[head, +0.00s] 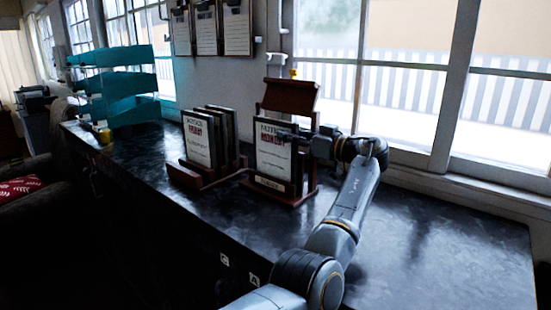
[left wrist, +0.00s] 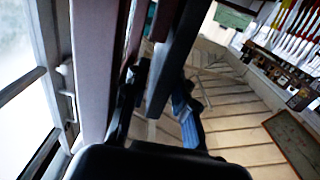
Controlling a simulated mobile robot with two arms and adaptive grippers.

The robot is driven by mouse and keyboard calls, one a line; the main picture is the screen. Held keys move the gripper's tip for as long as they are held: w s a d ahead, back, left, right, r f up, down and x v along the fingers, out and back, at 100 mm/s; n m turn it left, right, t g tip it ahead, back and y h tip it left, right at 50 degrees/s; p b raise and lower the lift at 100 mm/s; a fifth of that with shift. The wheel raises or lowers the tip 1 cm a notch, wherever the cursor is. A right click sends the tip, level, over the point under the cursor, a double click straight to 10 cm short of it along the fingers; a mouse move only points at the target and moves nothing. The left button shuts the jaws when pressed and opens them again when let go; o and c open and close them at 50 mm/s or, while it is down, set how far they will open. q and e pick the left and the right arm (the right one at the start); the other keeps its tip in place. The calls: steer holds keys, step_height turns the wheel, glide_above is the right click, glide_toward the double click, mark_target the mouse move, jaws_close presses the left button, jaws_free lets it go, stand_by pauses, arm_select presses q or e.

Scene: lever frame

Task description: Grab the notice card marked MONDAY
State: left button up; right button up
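Two dark wooden holders with notice cards stand on the black counter. The left holder (head: 200,176) carries several cards, the front one (head: 199,140) white with a red band. The right holder (head: 290,95) has a raised wooden flap and a front card (head: 272,160) headed NOTICE with a red band. The day words are too small to read, so I cannot tell which is MONDAY. My left gripper (head: 287,137) is at the upper part of the right holder's card. In the left wrist view its fingers (left wrist: 157,112) are spread, with a dark slab (left wrist: 172,62) between them. My right gripper is not in view.
Teal trays (head: 118,85) stand at the counter's far left end. Windows run behind the counter, and clipboards (head: 237,28) hang on the wall. The counter (head: 440,255) is clear at the right. A patterned red cushion (head: 20,188) lies at the left.

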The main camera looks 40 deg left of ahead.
arm_select(q)
steer(key=a, duration=0.3)
steer(key=shift+w+a+p, duration=0.1)
steer(key=shift+a+p, duration=0.05)
steer(key=shift+p, duration=0.15)
steer(key=shift+c, duration=0.9)
jaws_close()
steer(key=shift+r, duration=0.1)
